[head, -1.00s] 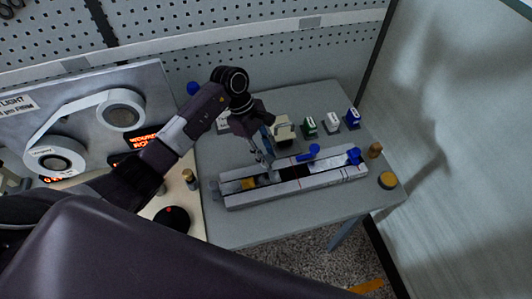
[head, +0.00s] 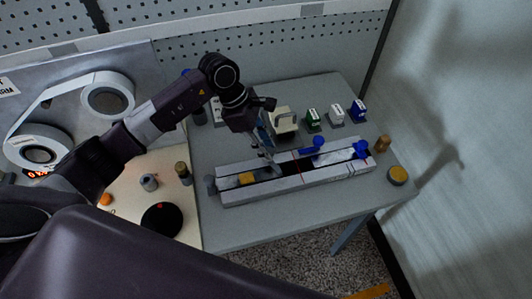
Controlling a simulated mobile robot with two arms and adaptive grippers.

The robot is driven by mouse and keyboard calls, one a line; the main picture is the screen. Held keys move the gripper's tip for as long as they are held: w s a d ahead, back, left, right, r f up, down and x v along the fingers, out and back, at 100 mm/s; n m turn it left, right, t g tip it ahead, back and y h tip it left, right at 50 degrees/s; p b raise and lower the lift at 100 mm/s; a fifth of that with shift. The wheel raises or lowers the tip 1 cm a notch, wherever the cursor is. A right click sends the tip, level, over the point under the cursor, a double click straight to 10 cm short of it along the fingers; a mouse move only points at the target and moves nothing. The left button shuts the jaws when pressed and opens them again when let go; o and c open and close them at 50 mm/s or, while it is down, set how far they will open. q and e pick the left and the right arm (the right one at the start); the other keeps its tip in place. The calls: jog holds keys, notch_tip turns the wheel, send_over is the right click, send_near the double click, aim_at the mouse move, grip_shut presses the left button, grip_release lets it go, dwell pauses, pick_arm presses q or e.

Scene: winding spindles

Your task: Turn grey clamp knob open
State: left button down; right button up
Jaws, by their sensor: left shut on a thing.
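My left gripper (head: 267,150) reaches down over the left half of the long grey fixture (head: 318,176) on the table. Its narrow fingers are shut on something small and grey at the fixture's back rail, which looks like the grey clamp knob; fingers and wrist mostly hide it. How far the knob is turned cannot be seen. A blue clamp knob (head: 318,143) sits further right on the same rail. A yellow block (head: 247,179) lies in the fixture's channel, left of the fingers. My right gripper is not in view.
A cream block (head: 284,120) and green (head: 313,118), white (head: 336,114) and blue (head: 358,109) items stand behind the fixture. A yellow-topped disc (head: 397,174) is near the right edge. The table's front strip is clear.

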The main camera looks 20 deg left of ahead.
pick_arm(q)
jog(key=n+b, duration=0.1)
jog(key=n, duration=0.1)
jog(key=n+t+b, duration=0.1)
jog(key=shift+s+f+n+y, duration=0.2)
jog(key=shift+n+y, duration=0.1)
jog(key=shift+n, duration=0.1)
jog(key=n+b, duration=0.2)
jog(key=n+t+y+b, duration=0.1)
jog(key=n+b, duration=0.1)
jog(key=shift+d+n+t, duration=0.2)
jog(key=shift+n+t, duration=0.1)
jog(key=n+y+b, duration=0.1)
jog(key=n+b, duration=0.1)
jog(key=n, duration=0.1)
jog(key=shift+s+d+t, duration=0.1)
jog(key=shift+t, duration=0.3)
jog(key=shift+r+n+y+b, duration=0.15)
jog(key=shift+n+y+b, duration=0.35)
jog(key=shift+n+b, duration=0.65)
jog(key=shift+n, duration=0.35)
jog(key=c, duration=1.6)
grip_release()
jog(key=v, duration=1.2)
jog(key=shift+s+d, duration=0.1)
jog(key=shift+s, duration=0.05)
